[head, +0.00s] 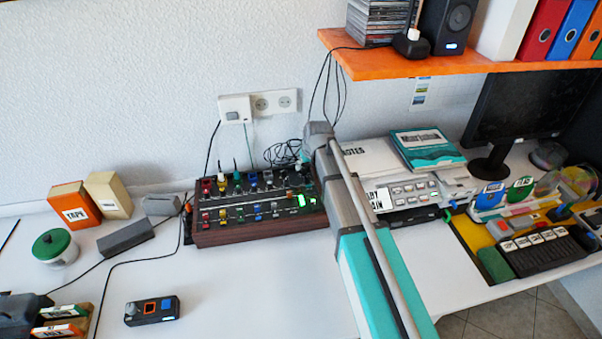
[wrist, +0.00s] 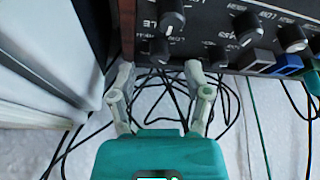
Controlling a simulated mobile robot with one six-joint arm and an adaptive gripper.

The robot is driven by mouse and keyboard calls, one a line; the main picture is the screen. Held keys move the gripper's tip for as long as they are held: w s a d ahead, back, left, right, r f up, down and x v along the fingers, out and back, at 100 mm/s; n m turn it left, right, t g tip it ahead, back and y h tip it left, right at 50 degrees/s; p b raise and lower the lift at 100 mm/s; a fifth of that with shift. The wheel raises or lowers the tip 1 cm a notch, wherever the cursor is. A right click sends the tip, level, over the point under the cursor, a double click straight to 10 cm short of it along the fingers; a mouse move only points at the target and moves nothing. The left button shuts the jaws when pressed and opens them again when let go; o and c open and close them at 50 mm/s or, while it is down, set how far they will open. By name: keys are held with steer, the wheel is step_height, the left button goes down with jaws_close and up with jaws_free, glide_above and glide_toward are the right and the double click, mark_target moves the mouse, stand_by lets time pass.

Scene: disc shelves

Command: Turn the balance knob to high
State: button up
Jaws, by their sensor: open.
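The dark control unit (head: 262,234) with wooden sides and rows of knobs and coloured buttons stands against the wall in the head view. In the wrist view its black panel (wrist: 205,25) fills the top, with several black knobs such as the upper left knob (wrist: 172,18) and the lower left knob (wrist: 158,50). The labels are partly cut off, so I cannot tell which is the balance knob. My gripper (wrist: 158,72) is open and empty, its fingertips apart at the panel's edge just below the lower left knob. In the head view my arm hides the gripper.
Loose black cables (wrist: 160,105) lie behind and below my fingers. The orange shelf (head: 440,64) overhangs at the right. Books (head: 425,145) and a grey device (head: 425,187) stand right of my arm.

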mark_target(304, 170)
steer(key=shift+b+x, duration=1)
steer(key=shift+x, duration=0.4)
jaws_close()
steer(key=shift+a, duration=0.45)
steer(key=shift+s+d, duration=0.1)
steer(key=shift+d, duration=0.2)
